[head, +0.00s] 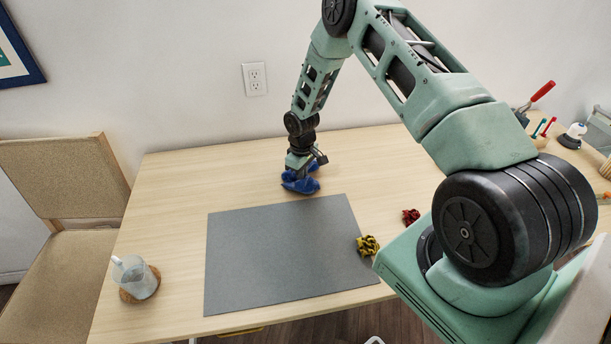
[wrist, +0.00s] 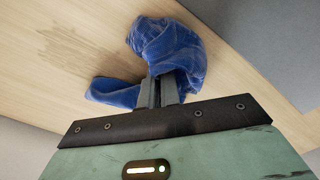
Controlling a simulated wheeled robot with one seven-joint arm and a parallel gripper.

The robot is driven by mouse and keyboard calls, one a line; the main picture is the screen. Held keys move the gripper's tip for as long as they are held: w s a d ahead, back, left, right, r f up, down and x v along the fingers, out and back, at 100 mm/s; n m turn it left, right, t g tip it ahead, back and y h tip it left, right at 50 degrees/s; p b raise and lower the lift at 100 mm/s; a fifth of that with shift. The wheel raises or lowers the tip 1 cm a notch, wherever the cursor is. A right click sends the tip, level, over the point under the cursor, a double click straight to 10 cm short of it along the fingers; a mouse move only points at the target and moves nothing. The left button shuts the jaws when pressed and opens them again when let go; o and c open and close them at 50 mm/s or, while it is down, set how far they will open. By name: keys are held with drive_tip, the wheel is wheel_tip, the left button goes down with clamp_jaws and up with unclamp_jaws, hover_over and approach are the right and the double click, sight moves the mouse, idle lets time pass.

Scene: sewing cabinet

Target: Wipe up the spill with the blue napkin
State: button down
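The blue napkin (head: 299,185) is crumpled on the wooden table (head: 175,205), just behind the grey mat. My gripper (head: 300,173) points down at it. In the wrist view, my gripper (wrist: 160,88) has its fingers close together on the bunched napkin (wrist: 168,52), with cloth bulging out on both sides. A faint, darker, streaky patch, seemingly the spill (wrist: 85,48), shows on the wood left of the napkin in the wrist view. I cannot make the patch out in the head view.
A grey mat (head: 280,255) covers the table's middle. A glass mug (head: 131,274) stands on a cork coaster (head: 146,290) at the front left. A chair (head: 70,180) is left. The back left tabletop is clear.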

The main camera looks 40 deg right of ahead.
drive_tip(key=shift+w+a+r+p, duration=0.15)
drive_tip(key=shift+w+a+r, duration=0.1)
drive_tip(key=shift+a, duration=0.2)
drive_tip(key=shift+w+a+r+p, duration=0.15)
drive_tip(key=shift+w+a+r, duration=0.05)
drive_tip(key=shift+a, duration=0.25)
wheel_tip(320, 180, up, 10)
drive_tip(key=p, duration=0.4)
drive_tip(key=shift+d, duration=0.15)
drive_tip(key=shift+s, duration=0.1)
